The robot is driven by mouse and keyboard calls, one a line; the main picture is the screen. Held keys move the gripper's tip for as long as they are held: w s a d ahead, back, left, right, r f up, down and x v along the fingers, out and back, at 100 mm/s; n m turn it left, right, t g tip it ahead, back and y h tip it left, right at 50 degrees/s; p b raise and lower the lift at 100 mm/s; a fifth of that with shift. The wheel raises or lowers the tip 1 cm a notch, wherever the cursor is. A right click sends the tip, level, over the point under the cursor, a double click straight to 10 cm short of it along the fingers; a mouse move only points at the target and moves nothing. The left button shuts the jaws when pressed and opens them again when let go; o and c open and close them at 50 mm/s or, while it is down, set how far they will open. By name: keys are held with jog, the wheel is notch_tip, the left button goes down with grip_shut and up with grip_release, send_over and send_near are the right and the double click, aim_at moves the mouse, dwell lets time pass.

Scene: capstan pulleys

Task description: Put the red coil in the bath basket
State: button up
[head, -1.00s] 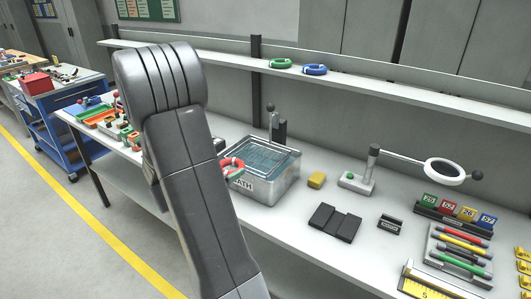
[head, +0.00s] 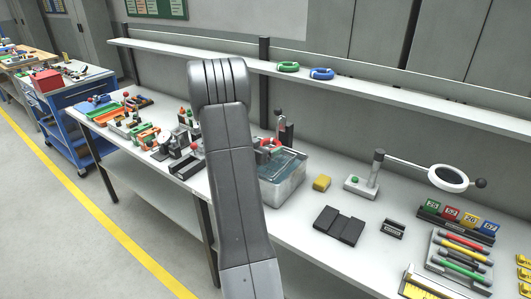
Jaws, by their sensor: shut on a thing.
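The red coil (head: 269,142), a ring with a pale part, shows just right of my arm, over the back left part of the bath. My gripper (head: 262,154) is mostly hidden behind my own arm; a dark part of it shows at the coil, and it is shut on the coil. The bath (head: 284,188) is an open metal tank with blue-grey liquid on the bench. My arm covers its left side and label. The basket inside cannot be made out clearly. A dark post with a knob (head: 282,128) stands at the bath's back edge, close behind the coil.
Green (head: 288,67) and blue (head: 322,73) coils lie on the shelf. Fixtures and small parts crowd the bench left of my arm.

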jog(key=shift+f, duration=1.6)
